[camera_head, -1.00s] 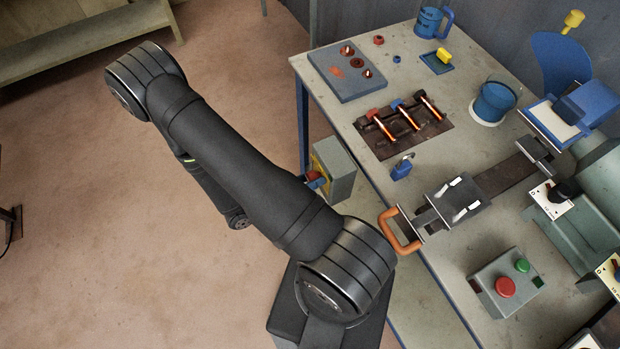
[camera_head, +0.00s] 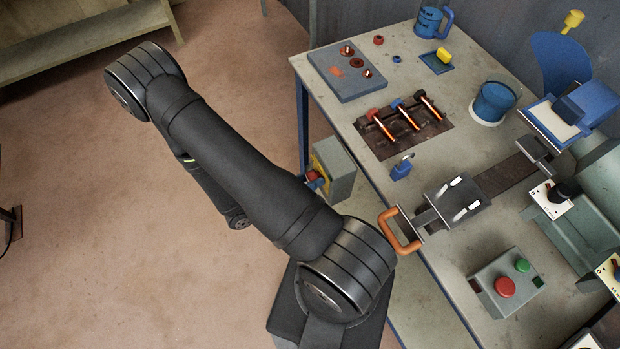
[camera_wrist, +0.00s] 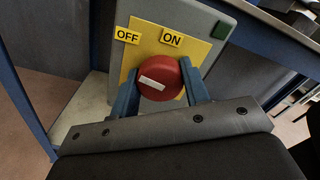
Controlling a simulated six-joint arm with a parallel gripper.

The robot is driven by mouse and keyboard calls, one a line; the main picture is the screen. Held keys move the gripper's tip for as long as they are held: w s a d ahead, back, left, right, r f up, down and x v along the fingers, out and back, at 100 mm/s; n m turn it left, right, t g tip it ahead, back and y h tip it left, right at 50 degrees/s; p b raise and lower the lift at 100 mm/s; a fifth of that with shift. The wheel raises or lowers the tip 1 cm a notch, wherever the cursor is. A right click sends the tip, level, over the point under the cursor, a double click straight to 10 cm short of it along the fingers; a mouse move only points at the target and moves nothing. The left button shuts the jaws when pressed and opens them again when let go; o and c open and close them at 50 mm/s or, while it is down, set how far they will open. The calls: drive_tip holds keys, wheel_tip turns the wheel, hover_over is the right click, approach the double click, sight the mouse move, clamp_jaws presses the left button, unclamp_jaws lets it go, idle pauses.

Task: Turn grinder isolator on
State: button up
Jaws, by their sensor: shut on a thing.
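The isolator is a grey box (camera_head: 338,165) with a yellow front plate (camera_wrist: 148,52), fixed by the table's left edge. Its red round knob (camera_wrist: 172,72) carries a white bar mark, which lies slanted on the knob's left part. An OFF label (camera_wrist: 127,36) is above left of the knob and an ON label (camera_wrist: 171,37) is almost straight above it. My gripper (camera_wrist: 160,82) has one blue finger on each side of the knob and is shut on it. In the head view the knob (camera_head: 313,175) is small and the fingers are mostly hidden.
The table (camera_head: 440,165) beside the isolator holds a blue padlock (camera_head: 401,168), an orange-handled slide (camera_head: 399,232) and a control box with red and green buttons (camera_head: 507,283). A blue table leg (camera_wrist: 22,105) stands left of the isolator. The floor left of the table is open.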

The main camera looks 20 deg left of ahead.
drive_tip(key=m, duration=0.4)
drive_tip(key=shift+m, duration=0.3)
drive_tip(key=m, duration=0.3)
drive_tip(key=shift+m, duration=0.3)
drive_tip(key=m, duration=0.3)
drive_tip(key=shift+m, duration=2.1)
drive_tip(key=o, duration=1)
drive_tip(key=shift+s, duration=0.1)
